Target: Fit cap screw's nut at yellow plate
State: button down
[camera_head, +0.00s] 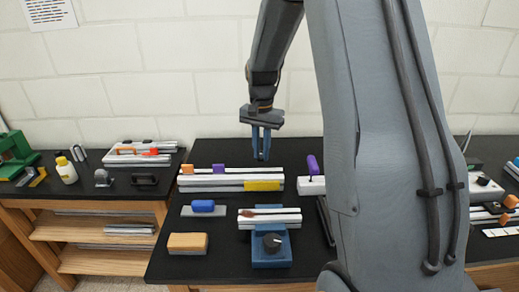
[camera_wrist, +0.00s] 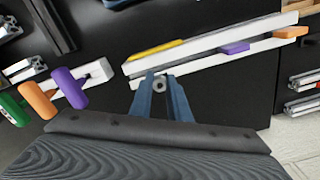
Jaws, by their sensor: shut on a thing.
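My gripper (camera_head: 261,157) hangs above the back of the black bench, over the light extrusion rails (camera_head: 205,182). In the wrist view its blue fingers (camera_wrist: 161,84) are shut on a small grey round piece with a dark centre, which looks like the nut (camera_wrist: 160,83). The yellow plate (camera_head: 262,185) lies along the right end of the rails. It also shows in the wrist view (camera_wrist: 157,50), beyond the fingertips and apart from them. A purple block (camera_wrist: 234,48) and an orange block (camera_wrist: 290,32) sit on the rails. I cannot make out the cap screw.
A rack with purple (camera_wrist: 70,88), orange and green handles stands beside the rails. In front are a blue block (camera_head: 203,207), a tan block (camera_head: 187,243) and a blue fixture (camera_head: 271,252) with a rail across it. A side bench (camera_head: 75,190) stands at left.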

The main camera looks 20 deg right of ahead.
aim_at(261, 159)
jog(key=shift+f, duration=0.15)
jog(key=shift+f+b, duration=0.5)
jog(key=shift+f, duration=1.65)
jog(key=shift+f, duration=0.3)
jog(key=shift+f, duration=0.35)
jog(key=c, duration=1.6)
grip_release()
jog(key=shift+r, duration=0.1)
